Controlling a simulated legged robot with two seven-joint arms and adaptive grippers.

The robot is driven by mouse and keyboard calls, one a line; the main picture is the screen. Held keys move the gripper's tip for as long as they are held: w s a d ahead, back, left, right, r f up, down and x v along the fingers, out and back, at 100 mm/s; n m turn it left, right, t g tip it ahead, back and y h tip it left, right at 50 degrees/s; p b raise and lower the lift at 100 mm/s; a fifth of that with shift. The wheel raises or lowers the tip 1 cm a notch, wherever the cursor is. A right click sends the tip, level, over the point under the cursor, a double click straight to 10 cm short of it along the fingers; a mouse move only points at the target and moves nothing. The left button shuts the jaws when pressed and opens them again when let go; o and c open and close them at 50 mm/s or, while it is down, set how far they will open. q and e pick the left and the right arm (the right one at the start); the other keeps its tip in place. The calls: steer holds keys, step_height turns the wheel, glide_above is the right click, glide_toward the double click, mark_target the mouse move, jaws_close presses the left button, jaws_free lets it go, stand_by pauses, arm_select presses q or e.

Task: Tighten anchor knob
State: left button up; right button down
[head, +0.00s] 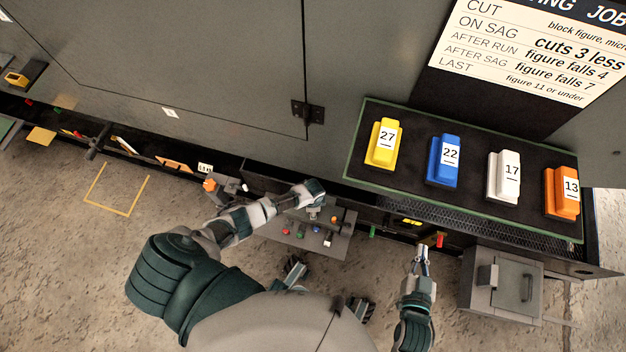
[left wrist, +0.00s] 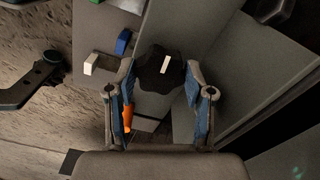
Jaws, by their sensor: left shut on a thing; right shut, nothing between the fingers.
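In the left wrist view a dark lobed anchor knob (left wrist: 152,77) with a white mark on its face sits between the two blue fingers of my left gripper (left wrist: 160,84). The left gripper is shut on it. In the head view my left gripper (head: 316,195) reaches the grey panel (head: 268,230) below the cabinet, and the knob cannot be made out there. My right gripper (head: 422,258) is shut and empty, low on the right, apart from the panel.
Numbered yellow (head: 383,144), blue (head: 443,161), white (head: 504,176) and orange (head: 562,192) blocks stand on a green-edged board. A grey box (head: 502,288) is right of my right gripper. Small coloured parts (head: 314,230) sit on the panel. Floor on the left is mostly clear.

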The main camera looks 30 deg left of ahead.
arm_select(q)
steer(key=shift+s+a+f, duration=0.1)
steer(key=shift+s+a, duration=0.05)
steer(key=o, duration=1.2)
steer(key=shift+c, duration=0.2)
steer(key=shift+r, duration=0.65)
step_height(320, 180, up, 11)
steer(key=shift+f, duration=0.2)
